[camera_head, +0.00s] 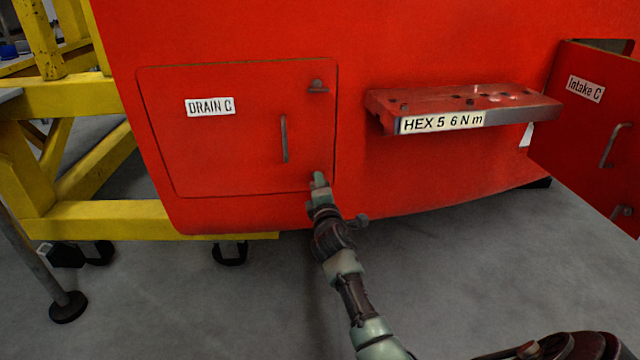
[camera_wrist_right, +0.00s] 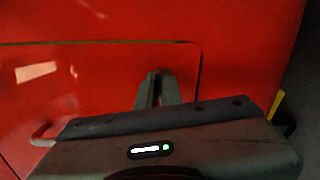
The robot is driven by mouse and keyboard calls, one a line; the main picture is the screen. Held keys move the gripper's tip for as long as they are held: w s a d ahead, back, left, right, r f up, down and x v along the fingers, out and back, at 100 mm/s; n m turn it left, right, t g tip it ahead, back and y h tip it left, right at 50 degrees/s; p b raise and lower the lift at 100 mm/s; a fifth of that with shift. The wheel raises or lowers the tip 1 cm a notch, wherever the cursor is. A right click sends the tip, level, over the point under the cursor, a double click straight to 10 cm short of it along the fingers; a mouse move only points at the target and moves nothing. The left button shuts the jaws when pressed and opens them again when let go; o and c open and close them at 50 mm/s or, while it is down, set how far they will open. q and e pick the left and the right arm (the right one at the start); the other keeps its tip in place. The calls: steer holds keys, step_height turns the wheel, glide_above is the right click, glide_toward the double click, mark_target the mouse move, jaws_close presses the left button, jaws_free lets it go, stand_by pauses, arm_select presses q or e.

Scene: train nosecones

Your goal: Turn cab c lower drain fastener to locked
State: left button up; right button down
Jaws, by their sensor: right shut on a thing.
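The red drain panel (camera_head: 235,150), labelled DRAIN C, is closed and flush with the red nosecone. Its upper fastener (camera_head: 317,86) shows near the top right corner, above a vertical grey handle (camera_head: 284,138). My right gripper (camera_head: 319,180) is at the panel's lower right corner, where the lower fastener sits. It is shut on that fastener, which the fingers hide, so its turn angle cannot be read. In the right wrist view the narrow fingers (camera_wrist_right: 157,88) meet the red panel near its corner seam. My left gripper is not in view.
A red shelf (camera_head: 465,103) marked HEX 5 6 N m juts out right of the panel. An open red Intake C door (camera_head: 585,125) is at far right. A yellow frame (camera_head: 95,218) stands left. Grey floor (camera_head: 210,310) is clear below.

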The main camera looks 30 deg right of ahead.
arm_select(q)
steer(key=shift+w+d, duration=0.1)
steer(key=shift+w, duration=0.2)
arm_select(e)
steer(key=shift+f+m, duration=0.1)
steer(key=shift+m, duration=1)
steer(key=c, duration=1.6)
jaws_free()
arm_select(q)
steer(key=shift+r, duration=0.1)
arm_select(e)
steer(key=shift+s, duration=0.1)
